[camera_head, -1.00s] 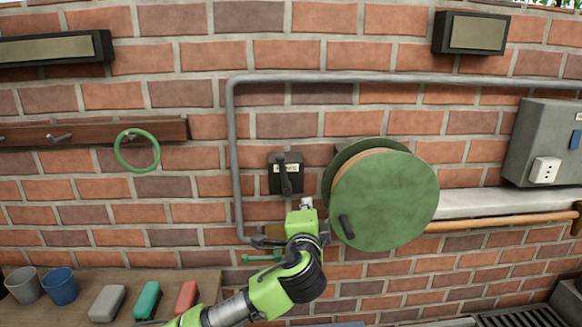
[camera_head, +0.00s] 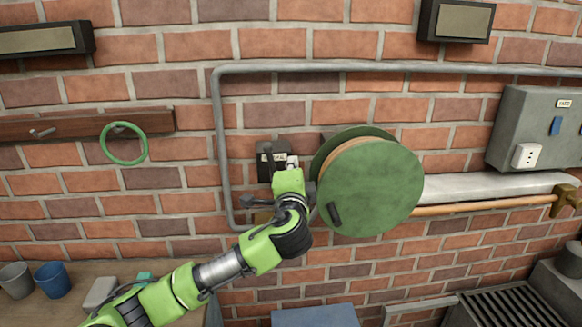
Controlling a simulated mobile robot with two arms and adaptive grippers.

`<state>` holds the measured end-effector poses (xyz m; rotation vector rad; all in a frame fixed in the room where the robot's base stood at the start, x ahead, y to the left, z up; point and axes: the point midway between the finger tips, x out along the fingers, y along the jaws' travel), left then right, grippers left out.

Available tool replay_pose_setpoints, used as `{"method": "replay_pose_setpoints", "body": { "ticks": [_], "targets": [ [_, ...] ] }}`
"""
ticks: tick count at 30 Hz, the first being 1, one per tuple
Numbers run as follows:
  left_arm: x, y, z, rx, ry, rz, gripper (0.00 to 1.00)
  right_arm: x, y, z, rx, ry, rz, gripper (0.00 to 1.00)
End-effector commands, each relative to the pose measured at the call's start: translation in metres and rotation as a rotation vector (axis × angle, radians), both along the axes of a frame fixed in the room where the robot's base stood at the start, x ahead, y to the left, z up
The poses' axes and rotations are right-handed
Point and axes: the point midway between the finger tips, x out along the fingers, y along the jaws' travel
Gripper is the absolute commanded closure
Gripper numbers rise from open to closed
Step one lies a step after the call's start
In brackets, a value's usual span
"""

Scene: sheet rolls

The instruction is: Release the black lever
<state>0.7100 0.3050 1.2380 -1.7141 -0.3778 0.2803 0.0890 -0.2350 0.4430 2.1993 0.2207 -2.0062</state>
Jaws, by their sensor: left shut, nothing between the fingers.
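The black lever is on a small dark wall box (camera_head: 266,149) with a pale label, left of the green reel. The lever is hard to make out against the dark box and is partly hidden by my gripper. My left gripper (camera_head: 291,162) is shut and empty, with its tip at the right side of the box. I cannot tell whether it touches the lever. My right gripper is not in view.
A large green reel (camera_head: 370,190) stands close to the right of my gripper. A grey pipe (camera_head: 219,150) runs left of the box and above it. A green ring (camera_head: 124,144) hangs on a wooden rail. A bench with cups (camera_head: 52,279) is at lower left.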

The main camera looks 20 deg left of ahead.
Motion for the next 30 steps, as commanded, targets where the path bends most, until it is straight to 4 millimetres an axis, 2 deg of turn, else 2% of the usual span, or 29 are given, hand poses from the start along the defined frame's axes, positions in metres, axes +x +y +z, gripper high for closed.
{"method": "replay_pose_setpoints", "body": {
  "ticks": [1, 7, 9, 15, 30],
  "targets": [
    [0.01, 0.005, 0.005, 0.002, 0.0, 0.002, 1.0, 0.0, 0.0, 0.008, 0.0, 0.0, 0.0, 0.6],
    [0.043, 0.019, 0.005, 0.001, 0.001, 0.002, 1.0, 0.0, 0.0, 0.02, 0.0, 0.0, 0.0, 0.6],
    [0.031, 0.029, 0.002, 0.004, 0.003, 0.002, 1.0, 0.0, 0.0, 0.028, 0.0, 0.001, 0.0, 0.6],
    [0.016, 0.043, -0.004, 0.001, 0.002, 0.0, 1.0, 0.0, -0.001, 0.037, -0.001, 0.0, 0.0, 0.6],
    [0.013, 0.047, -0.007, -0.003, -0.001, -0.001, 1.0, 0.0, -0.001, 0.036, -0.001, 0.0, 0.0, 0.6]
  ]
}}
